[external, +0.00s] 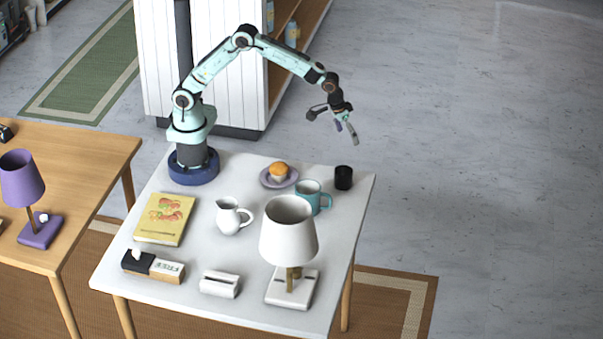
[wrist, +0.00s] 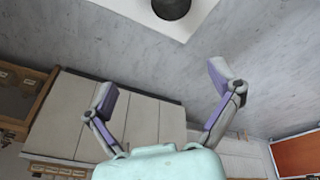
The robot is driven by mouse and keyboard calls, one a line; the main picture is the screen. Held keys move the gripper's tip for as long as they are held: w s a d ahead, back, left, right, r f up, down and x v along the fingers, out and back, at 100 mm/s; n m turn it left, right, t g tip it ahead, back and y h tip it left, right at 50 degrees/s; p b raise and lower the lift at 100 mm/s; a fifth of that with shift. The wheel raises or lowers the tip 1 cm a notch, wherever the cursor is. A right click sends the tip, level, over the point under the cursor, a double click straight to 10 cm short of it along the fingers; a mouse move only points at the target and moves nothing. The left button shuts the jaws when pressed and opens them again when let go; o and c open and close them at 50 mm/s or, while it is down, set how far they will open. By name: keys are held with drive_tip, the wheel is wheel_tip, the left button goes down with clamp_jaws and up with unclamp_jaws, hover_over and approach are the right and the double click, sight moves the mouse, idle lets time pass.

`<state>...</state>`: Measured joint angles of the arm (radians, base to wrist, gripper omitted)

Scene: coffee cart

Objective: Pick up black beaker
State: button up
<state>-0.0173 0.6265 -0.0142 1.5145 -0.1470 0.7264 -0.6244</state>
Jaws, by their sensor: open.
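The black beaker (external: 343,178) stands upright near the right edge of the white table (external: 200,208), beside the teal mug. In the wrist view the beaker (wrist: 171,8) shows at the top edge, partly cut off, beyond my fingertips. My gripper (external: 333,127) is open and empty, up in the air above the beaker in the external view. In the wrist view its two fingers (wrist: 163,90) are spread wide with nothing between them.
A teal mug (external: 308,196) and a purple plate (external: 265,184) with a muffin (external: 279,171) are left of the beaker. A white lamp (external: 289,232), a white pitcher (external: 229,215) and a yellow book (external: 164,219) stand on the same table. Open floor lies to the right.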

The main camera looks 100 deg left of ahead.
drive_tip(key=g, duration=0.2)
approach(344, 172)
drive_tip(key=d+f, duration=0.2)
drive_tip(key=f, duration=0.4)
drive_tip(key=w+f, duration=0.1)
drive_tip(key=f, duration=0.1)
drive_tip(key=shift+w+a+f, duration=0.1)
drive_tip(key=shift+a, duration=0.2)
drive_tip(key=c, duration=1.3)
